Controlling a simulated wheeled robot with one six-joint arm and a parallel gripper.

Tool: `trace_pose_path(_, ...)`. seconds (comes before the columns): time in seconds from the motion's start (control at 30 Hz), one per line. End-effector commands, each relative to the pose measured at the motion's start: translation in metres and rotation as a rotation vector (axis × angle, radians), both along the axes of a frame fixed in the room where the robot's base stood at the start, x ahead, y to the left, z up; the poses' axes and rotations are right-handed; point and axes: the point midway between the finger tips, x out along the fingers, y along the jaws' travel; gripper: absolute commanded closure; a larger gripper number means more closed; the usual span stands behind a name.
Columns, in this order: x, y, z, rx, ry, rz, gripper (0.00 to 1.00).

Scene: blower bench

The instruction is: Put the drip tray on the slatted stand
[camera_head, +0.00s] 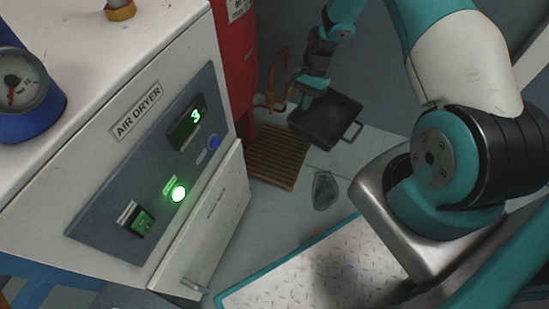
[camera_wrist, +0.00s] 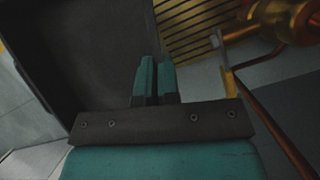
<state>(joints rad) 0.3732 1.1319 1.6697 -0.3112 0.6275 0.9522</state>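The drip tray (camera_head: 333,122) is a black, shallow square pan with a loop handle on its right side. My gripper (camera_head: 306,88) is at the tray's upper left edge in the head view. In the wrist view my gripper's teal fingers (camera_wrist: 155,80) are close together on the rim of the tray (camera_wrist: 85,50), which fills the upper left. The slatted stand (camera_head: 275,160) is a brown wooden rack on the floor, below and left of the tray; the tray overlaps its upper right part in the head view. Its slats (camera_wrist: 190,25) show beyond the tray in the wrist view.
The air dryer cabinet (camera_head: 130,130) and a red unit (camera_head: 234,60) stand left of the stand. Copper pipe with a brass fitting (camera_wrist: 275,18) runs close to my gripper's right.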

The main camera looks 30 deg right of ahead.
Motion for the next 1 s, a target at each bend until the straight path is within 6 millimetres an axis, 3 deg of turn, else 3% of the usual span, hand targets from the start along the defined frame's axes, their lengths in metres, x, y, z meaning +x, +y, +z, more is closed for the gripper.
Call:
trace_pose_path(0.03,-0.004,-0.021,-0.043,0.002,0.012,-0.182,1.00)
trace_pose_path(0.2,-0.014,-0.074,-0.127,0.002,0.034,-0.757,1.00)
trace_pose_path(0.33,-0.023,-0.101,-0.169,0.007,0.043,-1.076,1.00)
trace_pose_path(0.5,-0.030,-0.114,-0.193,0.013,0.050,-1.282,1.00)
trace_pose_path(0.67,-0.013,-0.096,-0.198,0.013,0.049,-1.307,1.00)
trace_pose_path(1.0,0.048,-0.022,-0.199,0.012,0.047,-1.304,1.00)
